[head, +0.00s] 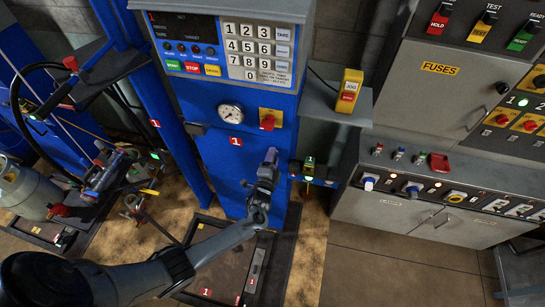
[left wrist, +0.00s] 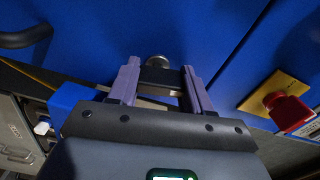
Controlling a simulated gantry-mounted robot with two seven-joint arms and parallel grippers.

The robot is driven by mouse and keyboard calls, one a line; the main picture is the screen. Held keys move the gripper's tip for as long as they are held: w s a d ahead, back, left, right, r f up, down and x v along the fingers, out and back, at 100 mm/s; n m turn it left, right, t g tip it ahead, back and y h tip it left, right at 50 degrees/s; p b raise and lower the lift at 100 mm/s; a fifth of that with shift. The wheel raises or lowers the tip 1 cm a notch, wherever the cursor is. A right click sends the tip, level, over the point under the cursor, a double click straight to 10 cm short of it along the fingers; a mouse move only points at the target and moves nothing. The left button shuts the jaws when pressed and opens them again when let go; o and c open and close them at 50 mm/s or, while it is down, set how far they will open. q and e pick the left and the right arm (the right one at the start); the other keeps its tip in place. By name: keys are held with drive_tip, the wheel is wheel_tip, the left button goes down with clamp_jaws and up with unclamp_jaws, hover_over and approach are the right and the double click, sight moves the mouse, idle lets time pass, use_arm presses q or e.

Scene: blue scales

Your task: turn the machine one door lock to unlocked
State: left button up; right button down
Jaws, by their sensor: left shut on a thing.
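The blue machine with the red 1 tag, machine one (head: 210,165), stands in the middle of the head view. My left gripper (head: 270,156) reaches up to its blue front, below the gauge and the red knob. In the left wrist view, the purple fingers of my left gripper (left wrist: 159,82) stand on both sides of a small dark piece with a round silver end, which I take as the door lock (left wrist: 157,63). The gripper is shut on it. The fingers hide much of the lock, so its turned position cannot be told. My right gripper is out of view.
A red knob on a yellow plate (head: 267,120) sits just above my gripper; it is close on the right in the left wrist view (left wrist: 285,108). A small box with a green 1 tag (head: 309,162) is to the right. A grey fuse cabinet (head: 435,85) stands further right.

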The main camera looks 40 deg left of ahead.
use_arm(q)
drive_tip(key=shift+m, duration=1.1)
drive_tip(key=shift+p, duration=0.3)
drive_tip(key=o, duration=1.1)
drive_tip(key=shift+c, duration=0.2)
drive_tip(key=v, duration=1.1)
drive_tip(key=shift+p, duration=0.35)
drive_tip(key=shift+w, duration=0.1)
